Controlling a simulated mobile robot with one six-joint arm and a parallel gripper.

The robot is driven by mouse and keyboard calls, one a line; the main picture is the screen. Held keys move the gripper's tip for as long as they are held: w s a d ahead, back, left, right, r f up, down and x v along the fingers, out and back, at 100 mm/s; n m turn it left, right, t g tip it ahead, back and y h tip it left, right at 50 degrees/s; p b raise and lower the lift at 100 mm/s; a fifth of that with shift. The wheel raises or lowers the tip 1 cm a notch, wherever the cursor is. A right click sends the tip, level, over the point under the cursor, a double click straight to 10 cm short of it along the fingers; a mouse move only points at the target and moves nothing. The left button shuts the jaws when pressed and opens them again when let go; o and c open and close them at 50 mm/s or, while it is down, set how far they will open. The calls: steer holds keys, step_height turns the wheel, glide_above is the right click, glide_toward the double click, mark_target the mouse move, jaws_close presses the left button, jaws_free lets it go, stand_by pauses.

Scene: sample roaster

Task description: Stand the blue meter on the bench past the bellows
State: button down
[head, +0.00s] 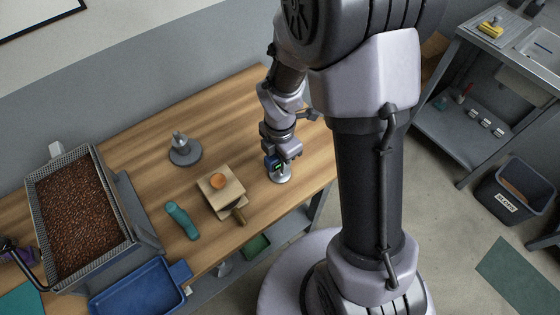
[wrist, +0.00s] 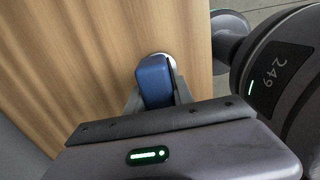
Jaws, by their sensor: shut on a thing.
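My gripper (head: 275,158) is shut on the blue meter (head: 269,164), near the bench's right end. In the wrist view the blue meter (wrist: 154,80) sits between the fingers of my gripper (wrist: 157,92). A pale round disc (head: 281,175) shows just below it; I cannot tell whether they touch. A square wooden piece with an orange round top and brown handle, probably the bellows (head: 211,199), lies left of my gripper on the wooden bench (head: 235,115).
A bean-filled tray (head: 80,205) and a blue tray (head: 140,292) are at far left. The bench's back middle is clear. A slops bin (head: 515,190) is at right.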

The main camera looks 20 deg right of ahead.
steer(key=shift+f, duration=0.15)
steer(key=c, duration=1.1)
jaws_free()
